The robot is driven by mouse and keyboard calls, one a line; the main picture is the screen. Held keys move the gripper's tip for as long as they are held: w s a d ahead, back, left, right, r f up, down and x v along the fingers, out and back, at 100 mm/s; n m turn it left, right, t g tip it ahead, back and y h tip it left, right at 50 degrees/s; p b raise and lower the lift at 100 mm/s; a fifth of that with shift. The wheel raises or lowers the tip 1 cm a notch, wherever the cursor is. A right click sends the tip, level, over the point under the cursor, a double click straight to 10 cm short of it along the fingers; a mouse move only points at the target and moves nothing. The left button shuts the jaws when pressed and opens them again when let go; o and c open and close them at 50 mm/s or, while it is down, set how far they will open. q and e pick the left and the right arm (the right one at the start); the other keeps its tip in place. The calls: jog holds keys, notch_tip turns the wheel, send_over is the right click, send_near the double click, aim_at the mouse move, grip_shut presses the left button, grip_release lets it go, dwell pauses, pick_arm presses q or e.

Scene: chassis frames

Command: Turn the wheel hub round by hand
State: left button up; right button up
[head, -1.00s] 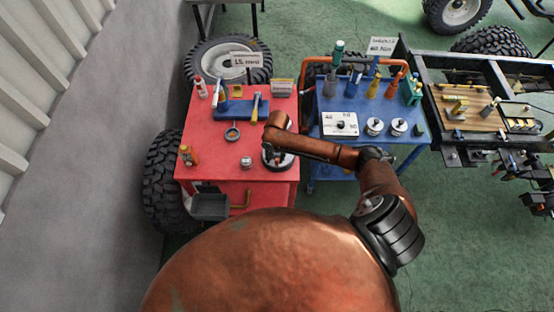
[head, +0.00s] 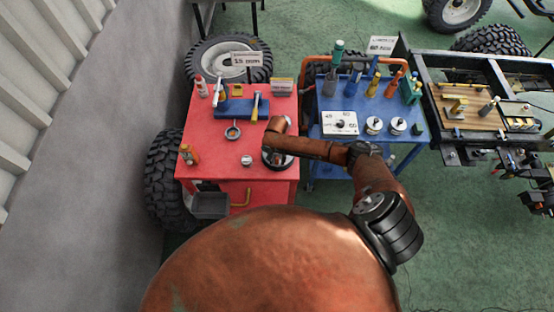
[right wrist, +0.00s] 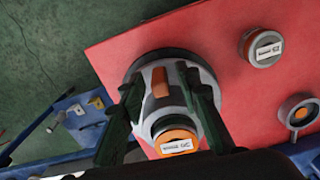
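The wheel hub (right wrist: 205,78) is a round grey part on a dark disc, near the right front edge of the red table. An orange tab (right wrist: 160,82) and a round cap (right wrist: 178,142) with an orange ring and white label show on it. In the head view the hub's dark rim (head: 286,163) shows partly beneath my right arm. My right gripper (right wrist: 161,85) is over the hub, its dark green fingers spread on either side of the tab, with gaps visible. Whether a finger touches the hub is unclear. My left gripper is not in view.
The red table (head: 215,165) also bears a ring gauge (head: 232,130), a small round labelled piece (head: 246,160), bottles and a blue stand (head: 240,109). A blue cart (head: 350,112) with tools stands close on the right. A tyre (head: 163,180) is left of the table.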

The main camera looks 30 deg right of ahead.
grip_shut()
dwell(0.6)
